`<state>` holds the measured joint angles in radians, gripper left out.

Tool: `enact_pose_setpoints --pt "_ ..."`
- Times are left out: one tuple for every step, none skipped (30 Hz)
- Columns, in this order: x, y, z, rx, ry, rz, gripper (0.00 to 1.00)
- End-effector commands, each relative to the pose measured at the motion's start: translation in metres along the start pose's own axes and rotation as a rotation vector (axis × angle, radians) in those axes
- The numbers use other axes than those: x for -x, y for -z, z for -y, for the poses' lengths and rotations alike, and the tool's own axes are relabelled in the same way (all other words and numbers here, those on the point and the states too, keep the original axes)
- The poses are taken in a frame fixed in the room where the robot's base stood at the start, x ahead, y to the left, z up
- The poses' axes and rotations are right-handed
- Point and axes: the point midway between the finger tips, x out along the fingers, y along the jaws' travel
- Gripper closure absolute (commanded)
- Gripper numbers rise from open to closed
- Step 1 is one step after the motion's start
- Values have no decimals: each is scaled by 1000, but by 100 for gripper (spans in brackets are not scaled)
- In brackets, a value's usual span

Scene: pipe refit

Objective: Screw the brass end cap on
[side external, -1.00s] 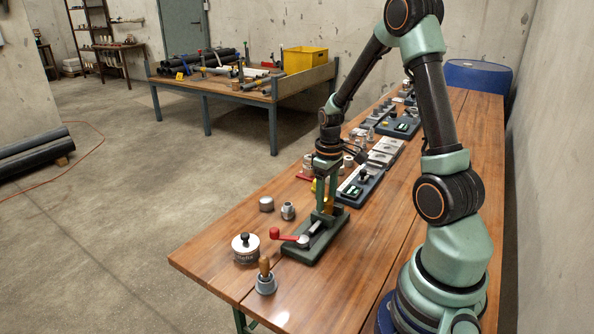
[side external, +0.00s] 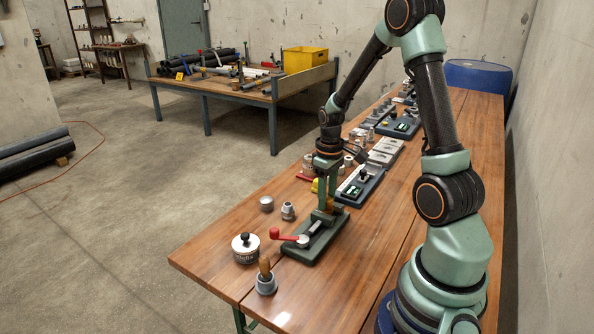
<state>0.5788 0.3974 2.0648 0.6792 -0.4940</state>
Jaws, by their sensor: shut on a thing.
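My gripper (side external: 327,207) points down over the far end of a green vise (side external: 305,252) on the bench. Its jaws are shut on a small brass-coloured part, which looks like the brass end cap (side external: 329,204). The jaws hide much of the cap. A grey metal pipe piece (side external: 315,228) lies in the vise, close to the jaws. I cannot tell whether the cap sits on a thread. The vise has a red handle (side external: 276,234) on its left.
A round tin (side external: 245,250) and a brush in a grey pot (side external: 265,280) stand at the near left. Two small metal fittings (side external: 288,211) stand left of the vise. Trays with parts (side external: 362,187) line the bench behind my gripper.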

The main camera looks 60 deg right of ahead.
Motion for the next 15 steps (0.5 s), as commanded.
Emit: enact_pose_setpoints --pt "0 0 0 0 0 0 100" --pt "0 0 0 0 0 0 100" --pt "0 0 0 -4 0 0 100" --pt "0 0 0 -13 0 0 100" --pt "0 0 0 -28 0 0 100" --pt "0 0 0 -60 0 0 100" --pt "0 0 0 -92 0 0 100" --pt "0 0 0 -129 0 0 100" --pt "0 0 0 -183 0 0 100" --pt "0 0 0 -222 0 0 100" --pt "0 0 0 -262 0 0 100" --pt "0 0 0 -315 0 0 100" --pt "0 0 0 -352 0 0 100" --pt "0 0 0 -388 0 0 100" --pt "0 0 0 -430 0 0 100"
